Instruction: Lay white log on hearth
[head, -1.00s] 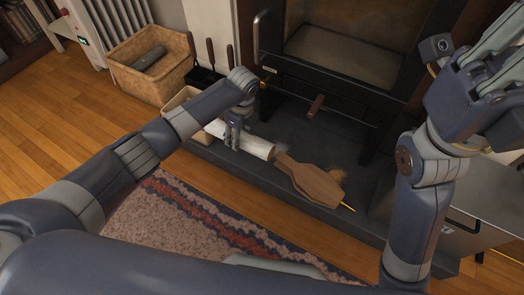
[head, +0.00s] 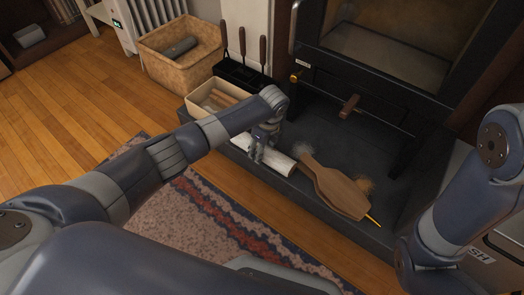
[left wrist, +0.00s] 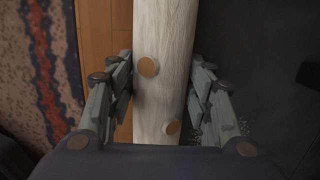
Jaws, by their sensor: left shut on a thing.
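The white log (head: 280,162) lies lengthwise along the front edge of the dark hearth (head: 325,138). My left gripper (head: 262,150) is over it from above, and its arm hides part of the log. In the left wrist view the white log (left wrist: 166,60) with brown knots runs between the fingers of my left gripper (left wrist: 164,108), which is shut on it. Wood floor shows left of the log there and dark surface to its right. I cannot tell whether the log touches the hearth. My right arm is at the right edge; its gripper is out of frame.
Wooden bellows (head: 340,190) lie on the hearth just right of the log. A pale box with sticks (head: 210,98) stands to the left, near fire tools (head: 243,60). A wicker basket (head: 160,62) holds a dark log. Bare hearth shows behind the log.

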